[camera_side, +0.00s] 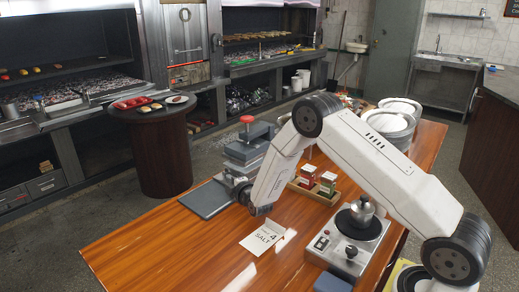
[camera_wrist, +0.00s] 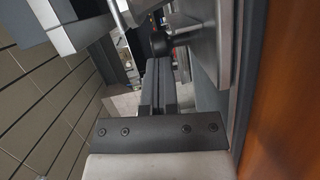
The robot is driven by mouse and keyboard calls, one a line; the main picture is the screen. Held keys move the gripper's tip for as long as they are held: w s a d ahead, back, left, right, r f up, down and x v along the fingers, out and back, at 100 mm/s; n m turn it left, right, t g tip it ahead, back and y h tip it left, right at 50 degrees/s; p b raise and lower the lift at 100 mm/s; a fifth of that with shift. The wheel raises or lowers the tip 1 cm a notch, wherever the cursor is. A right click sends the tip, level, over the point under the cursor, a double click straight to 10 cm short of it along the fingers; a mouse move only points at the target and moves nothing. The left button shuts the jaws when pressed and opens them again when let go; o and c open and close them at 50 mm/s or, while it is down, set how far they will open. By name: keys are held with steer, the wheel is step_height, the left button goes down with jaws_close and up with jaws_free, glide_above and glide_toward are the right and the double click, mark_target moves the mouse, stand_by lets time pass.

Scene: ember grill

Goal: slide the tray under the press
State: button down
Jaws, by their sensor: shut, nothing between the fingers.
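The press (camera_side: 247,153), grey with a red knob on top, stands on the wooden table in the side view. A flat dark grey plate (camera_side: 205,200), which looks like the tray, lies at its front left; how far it reaches under the press is hidden. My gripper (camera_wrist: 158,64) is shut and empty, low beside the press. In the side view my wrist hides its fingertips. In the wrist view a dark round knob (camera_wrist: 161,44) is just beyond the fingertips, beside a grey slab (camera_wrist: 208,45); I cannot tell whether they touch.
A folded salt card (camera_side: 263,237) lies on the table in front. A crate with spice boxes (camera_side: 317,186) and a scale with a metal weight (camera_side: 348,240) stand to the right. Stacked plates (camera_side: 393,118) stand behind. The table's front left is clear.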

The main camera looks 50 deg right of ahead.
steer(key=shift+s+a+r, duration=0.1)
steer(key=shift+s+a, duration=0.05)
steer(key=shift+a, duration=0.15)
steer(key=a, duration=0.1)
steer(key=s+a, duration=0.1)
steer(key=a, duration=0.1)
steer(key=shift+s+r, duration=0.2)
steer(key=shift+v, duration=5.05)
steer(key=shift+s+a+r+m+g+y, duration=0.1)
steer(key=shift+a+r+m+g+y, duration=0.15)
steer(key=shift+m+g+y, duration=0.35)
steer(key=shift+s+a+r+m+g+y, duration=0.2)
steer(key=shift+s+a+m+g+y, duration=0.2)
steer(key=shift+m+g, duration=0.3)
steer(key=s+a+m+g+y, duration=0.1)
steer(key=s+m, duration=0.1)
steer(key=s+r+m+g+y, duration=0.1)
steer(key=s+m+g, duration=0.1)
steer(key=s, duration=0.1)
steer(key=s+a+m+g+y, duration=0.1)
steer(key=s+g, duration=0.1)
steer(key=s, duration=0.1)
steer(key=shift+s+a+r+m, duration=0.2)
steer(key=shift+a+r+m, duration=0.1)
steer(key=shift+m, duration=0.1)
steer(key=s+r+m+g, duration=0.1)
steer(key=s+m+g, duration=0.4)
steer(key=s, duration=0.7)
steer(key=shift+r+g, duration=0.4)
